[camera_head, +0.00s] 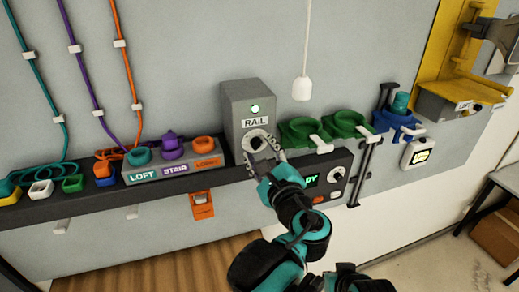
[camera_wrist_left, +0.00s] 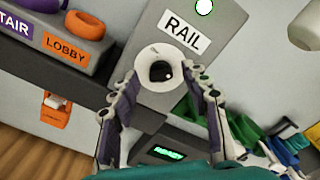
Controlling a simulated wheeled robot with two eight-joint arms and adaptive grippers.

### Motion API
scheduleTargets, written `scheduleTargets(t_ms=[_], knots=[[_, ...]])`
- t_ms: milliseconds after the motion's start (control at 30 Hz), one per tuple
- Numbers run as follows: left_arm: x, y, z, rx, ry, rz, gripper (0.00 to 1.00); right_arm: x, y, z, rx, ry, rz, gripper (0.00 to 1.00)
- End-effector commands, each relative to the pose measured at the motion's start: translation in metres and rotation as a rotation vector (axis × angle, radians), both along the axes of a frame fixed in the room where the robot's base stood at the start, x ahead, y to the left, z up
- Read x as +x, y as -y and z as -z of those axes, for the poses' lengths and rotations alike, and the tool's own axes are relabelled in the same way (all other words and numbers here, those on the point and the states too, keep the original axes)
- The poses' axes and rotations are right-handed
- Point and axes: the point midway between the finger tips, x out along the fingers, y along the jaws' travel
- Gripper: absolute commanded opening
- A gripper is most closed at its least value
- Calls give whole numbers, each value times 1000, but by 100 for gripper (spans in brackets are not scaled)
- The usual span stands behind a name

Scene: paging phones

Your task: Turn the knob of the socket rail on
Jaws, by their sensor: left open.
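The socket rail control is a grey box (camera_head: 233,95) labelled RAIL, fixed upright on the wall panel. It also shows in the left wrist view (camera_wrist_left: 222,22). A small round light near its top glows green. Its black knob (camera_wrist_left: 160,72) sits on a pale round dial (camera_wrist_left: 152,88) below the label. In the head view my gripper partly hides the dial. My left gripper (camera_head: 264,149) is open in front of the knob. In the wrist view its fingers (camera_wrist_left: 163,78) stand on either side of the dial. Whether they touch the knob is unclear. My right gripper is not in view.
Left of the box are LOFT, STAIR and LOBBY sockets (camera_head: 165,176). Green holders (camera_head: 350,124) and a white hanging pull (camera_head: 303,89) are to its right. A dark panel with a green display (camera_head: 311,180) lies close below the gripper.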

Motion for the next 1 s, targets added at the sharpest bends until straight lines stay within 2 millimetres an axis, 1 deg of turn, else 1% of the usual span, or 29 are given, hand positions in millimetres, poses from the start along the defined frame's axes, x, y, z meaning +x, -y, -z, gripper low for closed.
scheduleTargets(t_ms=[167, 300, 400, 500, 600, 700, 1000], knots=[[-31, 12, 0, 0, 0, 7, 47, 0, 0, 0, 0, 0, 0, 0], [-62, 22, 0, 0, 0, 7, 47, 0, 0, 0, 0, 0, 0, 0], [-80, 28, 0, 0, 0, 7, 47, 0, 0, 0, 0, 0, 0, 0], [-94, 32, 0, 0, -1, 5, 47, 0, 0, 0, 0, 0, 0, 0], [-103, 34, 1, 0, -1, 4, 47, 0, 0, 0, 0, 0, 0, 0], [-107, 35, 1, 0, -1, 2, 47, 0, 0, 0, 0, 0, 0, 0], [-108, 35, 0, 0, -1, 1, 47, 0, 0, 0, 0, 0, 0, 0]])
